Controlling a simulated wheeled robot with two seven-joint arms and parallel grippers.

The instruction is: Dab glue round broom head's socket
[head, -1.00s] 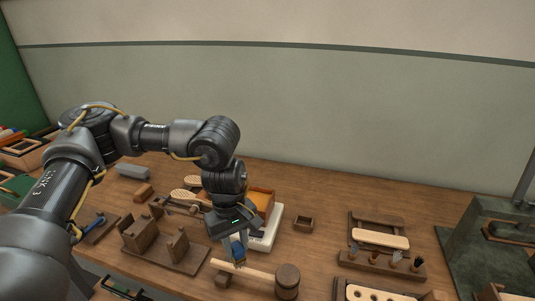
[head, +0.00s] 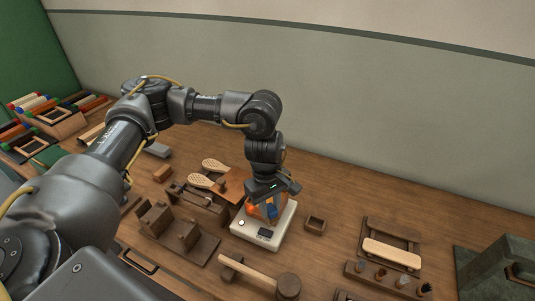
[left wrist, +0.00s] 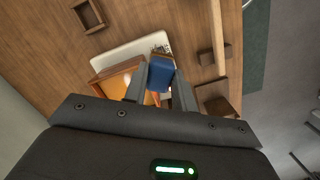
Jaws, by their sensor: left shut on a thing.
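My left gripper (head: 270,203) points down and is shut on a blue piece (left wrist: 160,74), which looks like a brush or tuft with a pale, speckled far end. In the left wrist view an orange-brown box (left wrist: 112,82) lies next to the fingers. The gripper partly hides the device's top. I cannot clearly tell which piece is the broom head; its socket is not visible.
A pale wooden block (head: 392,254) and a tool rack are further right. Wooden fixtures (head: 180,236) stand left. A green machine (head: 500,272) is at the right edge.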

